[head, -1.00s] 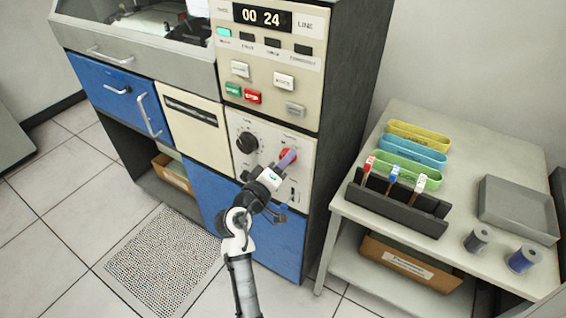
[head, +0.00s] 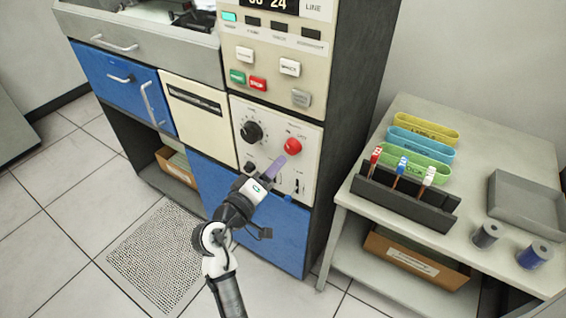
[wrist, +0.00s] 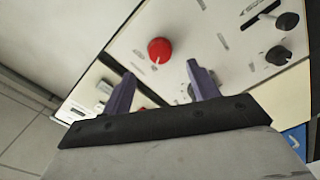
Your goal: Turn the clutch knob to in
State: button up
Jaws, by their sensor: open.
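A cream control panel on the machine carries a round red knob (head: 292,146) at right and a larger black dial (head: 251,132) at left. The labels are too small to read, so I cannot tell which is the clutch knob. My gripper (head: 278,168) is open and empty, just below and left of the red knob, apart from it. In the wrist view the red knob (wrist: 159,50) stands beyond and between the two purple fingers of my gripper (wrist: 160,72).
A small black knob (head: 249,167) and a slot with a black lever (head: 297,186) are low on the panel. Push buttons (head: 258,84) sit above. To the right, a table holds colored trays (head: 418,148), a black rack (head: 405,203) and spools (head: 486,235).

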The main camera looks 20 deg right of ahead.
jog(key=b+v, duration=0.1)
jog(key=v, duration=0.5)
jog(key=shift+s+a, duration=0.1)
jog(key=shift+a, duration=0.05)
